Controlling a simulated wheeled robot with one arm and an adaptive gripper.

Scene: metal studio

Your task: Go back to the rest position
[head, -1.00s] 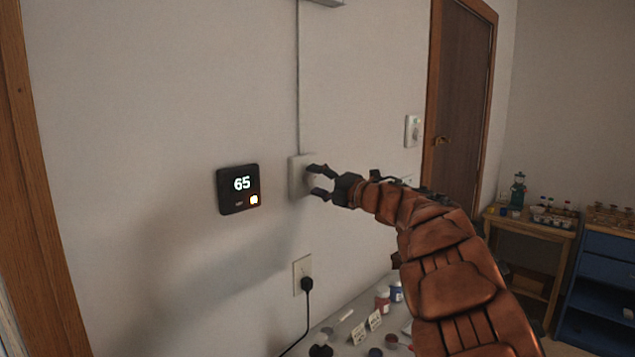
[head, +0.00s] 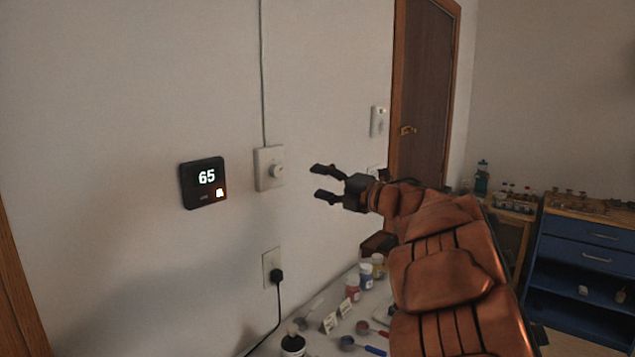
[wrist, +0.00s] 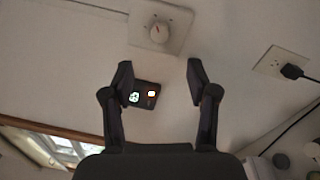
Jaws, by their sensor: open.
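My gripper (head: 320,182) is open and empty, held in front of the wall to the right of a white wall dial (head: 277,171). A gap shows between the fingertips and the dial. In the wrist view my gripper (wrist: 158,80) has its two dark fingers spread apart. The dial (wrist: 159,34) shows there beyond the fingertips, on its white plate. A black thermostat (head: 203,183) reading 65 is on the wall left of the dial; it also shows between the fingers in the wrist view (wrist: 146,97).
An outlet (head: 271,267) with a black plug is below the dial. A table (head: 312,318) with jars, small cards and scoops stands below my arm. A white wall device (head: 378,121), a brown door (head: 423,95) and a blue drawer cabinet (head: 590,260) are at right.

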